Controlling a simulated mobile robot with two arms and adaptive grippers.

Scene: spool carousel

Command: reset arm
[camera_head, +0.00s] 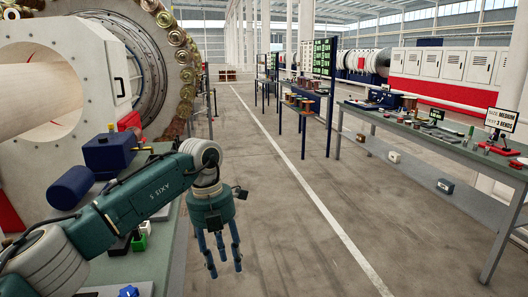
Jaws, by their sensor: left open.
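My left arm comes in from the lower left in the head view, over the near workbench. Its left gripper (223,270) hangs downward over the floor, just right of that bench's edge. Its dark fingers are spread apart with nothing between them. My right arm and gripper are not in the picture.
The near bench (166,257) carries a blue motor-like unit (108,152) and small parts. A large spool carousel (150,60) stands behind it. At right, a long table (455,146) holds small items and a sign (501,119). The floor aisle (290,215) between is clear.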

